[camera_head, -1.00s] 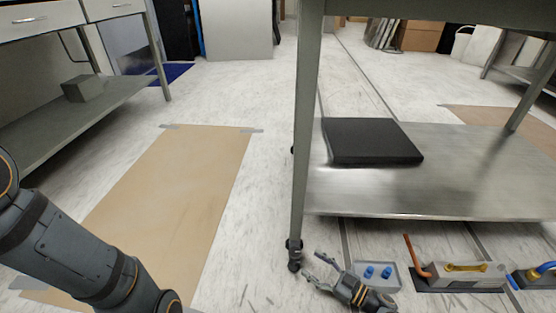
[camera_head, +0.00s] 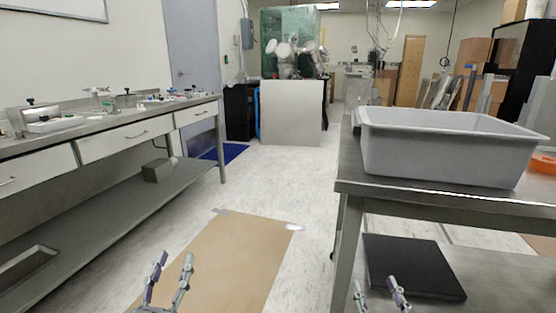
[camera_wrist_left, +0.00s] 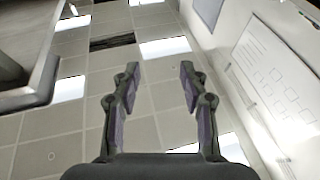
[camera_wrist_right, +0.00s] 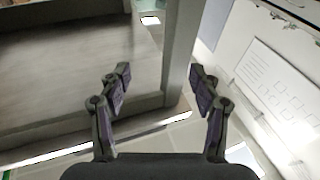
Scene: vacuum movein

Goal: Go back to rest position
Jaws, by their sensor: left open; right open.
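My left gripper (camera_head: 172,268) is at the bottom of the head view, left of centre, in front of the brown floor sheet. It is open and empty, and its spread fingers (camera_wrist_left: 155,90) show ceiling panels and a wall board beyond them in the left wrist view. My right gripper (camera_head: 378,294) is at the bottom of the head view, near the right table's leg and lower shelf. It is open and empty in the right wrist view (camera_wrist_right: 162,90), with the underside of a table filling the left of that view.
A metal table (camera_head: 440,194) at right carries a grey bin (camera_head: 445,155). A black flat slab (camera_head: 412,265) lies on its lower shelf. A workbench with drawers (camera_head: 128,140) runs along the left. White floor (camera_head: 275,190) and a brown sheet (camera_head: 235,262) lie between them.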

